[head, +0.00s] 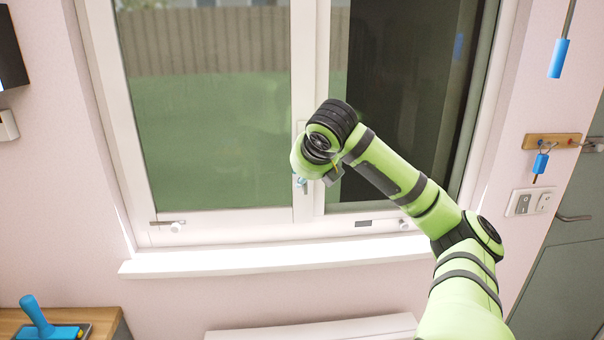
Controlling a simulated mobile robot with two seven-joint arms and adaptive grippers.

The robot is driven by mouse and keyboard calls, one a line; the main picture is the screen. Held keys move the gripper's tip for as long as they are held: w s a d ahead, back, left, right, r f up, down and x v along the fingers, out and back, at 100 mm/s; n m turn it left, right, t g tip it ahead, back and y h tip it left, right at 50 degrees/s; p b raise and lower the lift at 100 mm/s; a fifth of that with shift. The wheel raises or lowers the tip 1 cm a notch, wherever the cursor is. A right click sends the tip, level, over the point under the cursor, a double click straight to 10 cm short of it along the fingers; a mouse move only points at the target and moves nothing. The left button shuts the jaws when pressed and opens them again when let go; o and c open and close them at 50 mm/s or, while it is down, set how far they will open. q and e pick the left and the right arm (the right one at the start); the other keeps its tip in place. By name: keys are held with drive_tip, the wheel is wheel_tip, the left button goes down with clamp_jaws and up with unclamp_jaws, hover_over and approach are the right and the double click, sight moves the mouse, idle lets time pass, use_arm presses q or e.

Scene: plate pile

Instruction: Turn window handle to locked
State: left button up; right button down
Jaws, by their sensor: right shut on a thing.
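A white-framed double window (210,215) fills the middle of the head view. The window handle (302,184) sits on the middle frame post, mostly hidden behind my right arm's wrist. Its angle is hard to tell. My right gripper (332,176) is at the handle and shut on it; its fingertips are mostly hidden by my wrist. My left gripper is not in view.
A white sill (260,262) runs below the window, with a white radiator (310,330) under it. A wooden key rack (552,141) and light switches (528,202) are on the right wall. A blue-handled thing (38,318) stands on a wooden surface at lower left.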

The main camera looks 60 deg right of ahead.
drive_tip(key=shift+r, duration=0.15)
drive_tip(key=c, duration=1.1)
unclamp_jaws()
drive_tip(key=shift+o, duration=0.4)
drive_tip(key=shift+s, duration=0.1)
drive_tip(key=v, duration=1.2)
drive_tip(key=shift+a, duration=0.1)
